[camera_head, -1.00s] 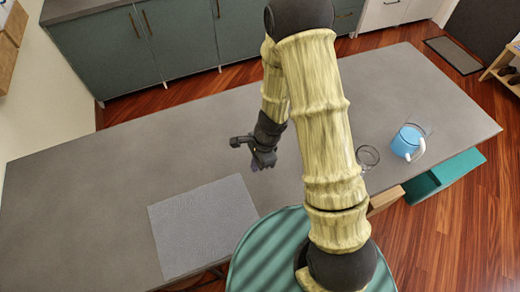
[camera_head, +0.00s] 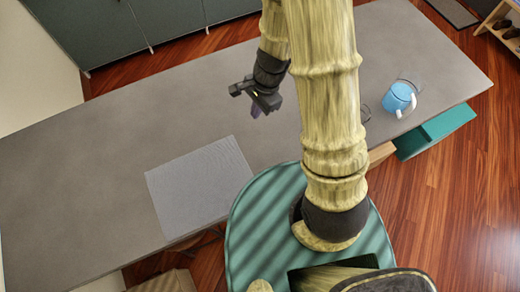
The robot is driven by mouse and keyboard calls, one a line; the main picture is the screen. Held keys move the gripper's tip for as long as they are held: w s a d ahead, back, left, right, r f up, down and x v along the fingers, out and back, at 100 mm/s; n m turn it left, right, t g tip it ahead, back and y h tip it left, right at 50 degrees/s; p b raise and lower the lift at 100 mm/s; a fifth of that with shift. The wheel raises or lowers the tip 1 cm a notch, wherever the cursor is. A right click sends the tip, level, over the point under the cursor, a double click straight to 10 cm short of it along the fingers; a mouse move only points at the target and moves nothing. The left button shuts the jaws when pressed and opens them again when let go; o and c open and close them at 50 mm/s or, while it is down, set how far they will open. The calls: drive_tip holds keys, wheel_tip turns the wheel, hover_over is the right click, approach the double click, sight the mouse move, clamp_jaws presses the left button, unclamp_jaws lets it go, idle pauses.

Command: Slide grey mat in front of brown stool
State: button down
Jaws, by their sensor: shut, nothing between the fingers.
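The grey mat (camera_head: 200,185) lies flat on the grey table near its front edge, left of my base. My gripper (camera_head: 258,106) is shut and empty, above the table beyond the mat's upper right corner and apart from it. A light brown wooden seat (camera_head: 382,153) shows at the table's front edge, right of my arm, which partly hides it. A beige-brown seat (camera_head: 165,282) shows at the bottom left below the table edge, cut off by the frame. I cannot tell which of these is the brown stool.
A teal seat (camera_head: 436,132) is at the front right edge. The table's left part is clear.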

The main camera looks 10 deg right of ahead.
drive_tip(key=s+d+r+n+t+h+b, duration=0.2)
drive_tip(key=s+d+r+n+t, duration=0.1)
drive_tip(key=d+r+n, duration=0.5)
wheel_tip(320, 180, up, 2)
drive_tip(key=s+n, duration=0.1)
drive_tip(key=n, duration=0.3)
drive_tip(key=shift+s+d+r+n+h, duration=0.2)
drive_tip(key=shift+s+d+n+h, duration=0.1)
drive_tip(key=shift+s+d, duration=0.1)
